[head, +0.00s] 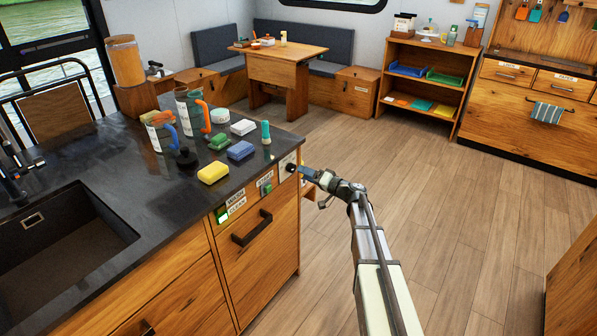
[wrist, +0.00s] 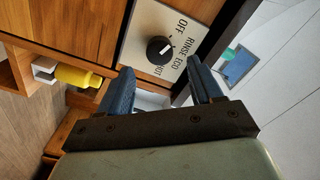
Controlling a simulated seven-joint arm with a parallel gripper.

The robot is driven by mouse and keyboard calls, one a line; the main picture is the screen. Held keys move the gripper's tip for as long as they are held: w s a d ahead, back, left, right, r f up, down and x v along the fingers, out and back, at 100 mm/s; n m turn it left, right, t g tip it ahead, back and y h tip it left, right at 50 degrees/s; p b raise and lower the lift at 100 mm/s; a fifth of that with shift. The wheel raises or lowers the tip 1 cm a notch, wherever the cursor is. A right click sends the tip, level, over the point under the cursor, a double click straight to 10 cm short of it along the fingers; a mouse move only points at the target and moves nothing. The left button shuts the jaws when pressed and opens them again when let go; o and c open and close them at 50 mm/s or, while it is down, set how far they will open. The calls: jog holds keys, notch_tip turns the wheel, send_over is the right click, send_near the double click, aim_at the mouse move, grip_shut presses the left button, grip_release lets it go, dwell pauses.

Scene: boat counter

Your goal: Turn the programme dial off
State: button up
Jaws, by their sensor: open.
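The programme dial (wrist: 159,48) is a round black knob on a pale panel (wrist: 140,20) marked OFF, RINSE, ECO and HOT. A small white mark shows on the knob's right side, towards RINSE and ECO; I cannot tell exactly which. In the head view the dial (head: 290,168) is small, on the counter's end near the corner, partly beside my gripper (head: 308,174). In the wrist view my gripper (wrist: 161,80) is open, with its two blue fingers apart and nothing between them. The knob appears just beyond the fingertips, apart from them.
The dark counter (head: 165,200) holds sponges, a green bottle (head: 266,133) and mugs close above the dial. A drawer handle (head: 252,228) juts out below. A sink (head: 60,240) is at left. The wooden floor (head: 440,190) to the right is clear.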

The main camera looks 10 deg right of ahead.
jog(key=v, duration=0.8)
dwell(0.4)
jog(key=s+f+m+g+h, duration=0.3)
jog(key=s+f+g+h, duration=0.8)
jog(key=s+f, duration=1.65)
jog(key=s+a+f+n+g, duration=0.1)
jog(key=s+a+f+g, duration=0.1)
jog(key=s, duration=0.8)
jog(key=s+a+f+n+g+h, duration=0.1)
jog(key=s+a+f+n+g, duration=0.1)
jog(key=s+f, duration=0.4)
jog(key=s+a+f+n+g, duration=0.2)
jog(key=s+a+f+g, duration=0.1)
jog(key=s, duration=1.3)
jog(key=shift+a+f+g+h, duration=0.3)
jog(key=shift+f+g+h, duration=0.1)
jog(key=shift+f+g, duration=0.4)
